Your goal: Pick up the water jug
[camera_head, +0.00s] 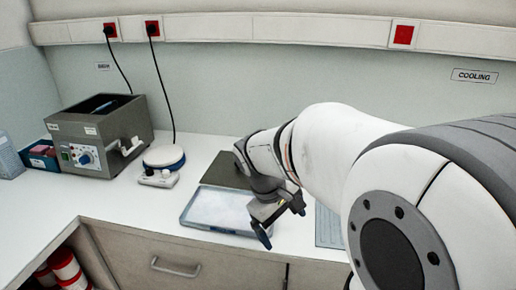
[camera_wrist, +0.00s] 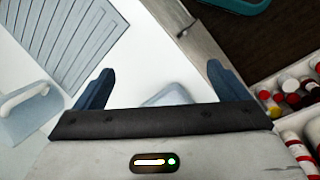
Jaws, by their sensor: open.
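My gripper (camera_head: 281,221) is open above the front of the counter, over the right edge of a shallow tray. In the wrist view, its two dark blue fingers (camera_wrist: 159,72) are apart with white counter between them. A pale blue piece with a white loop handle (camera_wrist: 28,98), which may be the water jug, shows at the left edge of the wrist view, outside the fingers and partly cut off. I cannot make out a jug in the head view; my arm hides part of the counter. A small pale blue shape (camera_wrist: 168,95) shows just beyond the gripper body, mostly hidden.
The shallow tray (camera_head: 190,222) holds white material. A ribbed grey-blue mat (camera_wrist: 68,35) lies beside the handled piece. A grey water bath (camera_head: 100,150) and a round white device (camera_head: 163,160) stand left. Red-capped containers (camera_wrist: 290,85) sit in an open drawer below the counter.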

